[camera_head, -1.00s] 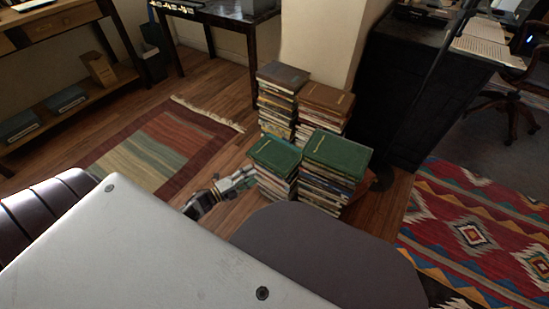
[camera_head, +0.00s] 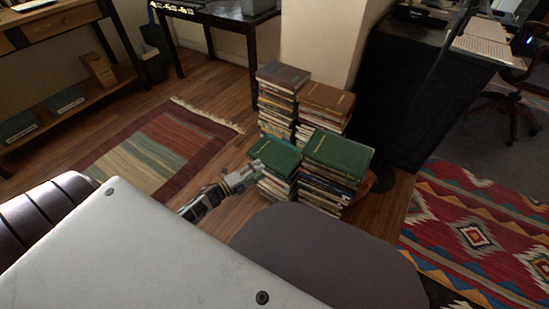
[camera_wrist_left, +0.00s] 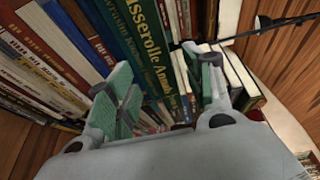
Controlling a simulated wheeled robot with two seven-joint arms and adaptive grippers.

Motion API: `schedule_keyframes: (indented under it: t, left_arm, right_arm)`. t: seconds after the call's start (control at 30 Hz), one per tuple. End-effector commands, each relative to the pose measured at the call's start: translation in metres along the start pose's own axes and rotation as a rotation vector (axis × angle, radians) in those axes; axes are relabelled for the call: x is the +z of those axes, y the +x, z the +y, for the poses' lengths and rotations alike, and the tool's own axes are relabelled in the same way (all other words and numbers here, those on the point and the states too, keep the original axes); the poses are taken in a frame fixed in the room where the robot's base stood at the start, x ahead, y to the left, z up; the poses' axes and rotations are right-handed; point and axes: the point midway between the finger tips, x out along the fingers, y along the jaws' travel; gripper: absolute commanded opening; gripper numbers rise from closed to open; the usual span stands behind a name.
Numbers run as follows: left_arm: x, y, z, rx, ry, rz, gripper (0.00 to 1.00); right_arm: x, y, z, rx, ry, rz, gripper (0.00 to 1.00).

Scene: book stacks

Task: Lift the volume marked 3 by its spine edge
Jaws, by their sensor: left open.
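Four stacks of books stand on the wooden floor in the head view. The front left stack has a green book (camera_head: 275,154) on top, and the front right stack has another green book (camera_head: 338,152) on top. I cannot read a 3 on any volume. My left gripper (camera_head: 258,170) is at the left side of the front left stack, close to its upper books. In the left wrist view my left gripper (camera_wrist_left: 165,90) is open, its fingers apart before a row of spines. A green spine (camera_wrist_left: 148,48) with yellow lettering is beyond them. Contact cannot be told. My right gripper is not in view.
The back stacks, topped by a dark brown book (camera_head: 283,75) and a brown book (camera_head: 327,98), stand against a pale pillar (camera_head: 322,40). A black cabinet (camera_head: 425,95) stands to the right. A striped rug (camera_head: 160,150) lies left and a patterned rug (camera_head: 475,225) right.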

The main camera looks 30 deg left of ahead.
Motion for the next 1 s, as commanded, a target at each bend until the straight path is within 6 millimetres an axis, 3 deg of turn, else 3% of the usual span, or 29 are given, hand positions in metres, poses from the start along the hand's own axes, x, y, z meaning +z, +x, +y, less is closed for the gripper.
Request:
schedule_keyframes:
  t: [0.4, 0.93, 1.0]
  left_arm:
    - [0.003, 0.035, 0.000, -0.001, 0.000, 0.000, 0.52]
    - [0.003, 0.037, 0.000, 0.000, 0.000, 0.000, 0.52]
    - [0.003, 0.037, 0.000, 0.000, 0.000, 0.000, 0.44]
  right_arm:
    - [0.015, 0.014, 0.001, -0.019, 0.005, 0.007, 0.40]
    - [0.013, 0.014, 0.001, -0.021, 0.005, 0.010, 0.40]
    - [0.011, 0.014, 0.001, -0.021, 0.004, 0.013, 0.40]
